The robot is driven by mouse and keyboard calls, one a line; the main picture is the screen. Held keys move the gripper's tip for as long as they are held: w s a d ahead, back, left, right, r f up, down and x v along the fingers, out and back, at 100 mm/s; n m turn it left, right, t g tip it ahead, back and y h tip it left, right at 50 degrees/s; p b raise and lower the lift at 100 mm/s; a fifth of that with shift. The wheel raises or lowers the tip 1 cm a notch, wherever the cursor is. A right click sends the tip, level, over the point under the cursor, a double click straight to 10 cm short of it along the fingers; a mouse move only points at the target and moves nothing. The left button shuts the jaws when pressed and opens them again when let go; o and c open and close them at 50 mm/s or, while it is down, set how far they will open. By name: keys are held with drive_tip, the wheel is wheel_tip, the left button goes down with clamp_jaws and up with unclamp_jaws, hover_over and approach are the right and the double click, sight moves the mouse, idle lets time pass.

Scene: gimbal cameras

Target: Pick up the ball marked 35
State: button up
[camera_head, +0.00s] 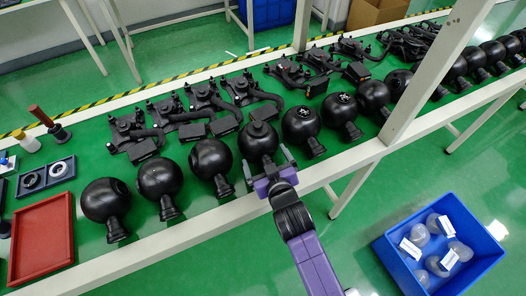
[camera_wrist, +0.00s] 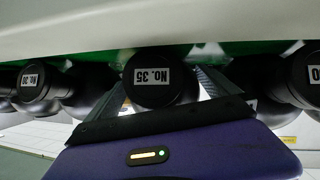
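The ball marked No. 35 is a black camera ball (camera_head: 258,139) in the front row on the green table. In the wrist view its black end (camera_wrist: 160,95) carries a white label reading "No. 35", upside down. My gripper (camera_head: 268,170) is at the stem on the near side of this ball. In the wrist view the fingers of my gripper (camera_wrist: 163,92) stand spread on either side of the labelled end. The spread looks wider than the stem in the head view. Whether either finger touches it is unclear.
Similar black balls stand close on the left (camera_head: 210,158) and right (camera_head: 301,125). Black bracket parts (camera_head: 205,98) lie behind. A white table edge (camera_head: 235,212) runs in front and a white post (camera_head: 425,80) rises to the right. A blue bin (camera_head: 385,247) stands at lower right.

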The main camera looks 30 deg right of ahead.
drive_tip(key=shift+r, duration=0.1)
clamp_jaws()
drive_tip(key=shift+r, duration=0.1)
